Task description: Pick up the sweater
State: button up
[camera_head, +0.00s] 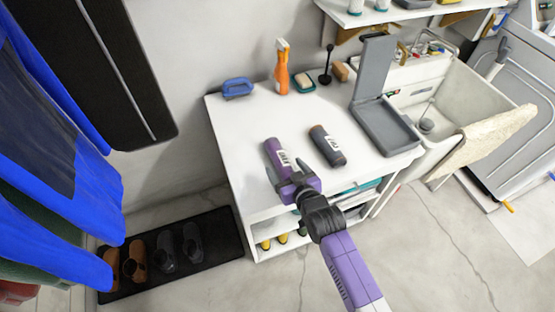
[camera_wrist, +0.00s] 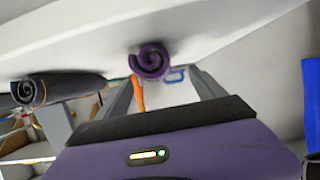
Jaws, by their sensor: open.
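A purple rolled cloth (camera_head: 275,153) with a white label lies on the white cabinet top; it looks like a rolled garment, but I cannot tell for sure that it is the sweater. Its spiral end (camera_wrist: 152,61) shows in the wrist view, between and beyond my fingers. A dark grey roll (camera_head: 327,146) with a label lies to its right, and its spiral end (camera_wrist: 28,91) is at the left of the wrist view. My gripper (camera_head: 284,179) is open and empty at the near end of the purple roll. Contact is unclear.
The cabinet top (camera_head: 235,125) also holds a blue brush (camera_head: 238,88), an orange spray bottle (camera_head: 282,68), a soap dish (camera_head: 304,83) and a grey open box (camera_head: 385,125). A sink (camera_head: 465,90) stands at right. Blue garments (camera_head: 60,160) hang at left above shoes.

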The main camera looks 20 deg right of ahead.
aim_at(280, 161)
jog(key=shift+x, duration=2.55)
jog(key=shift+d, duration=0.1)
grip_shut()
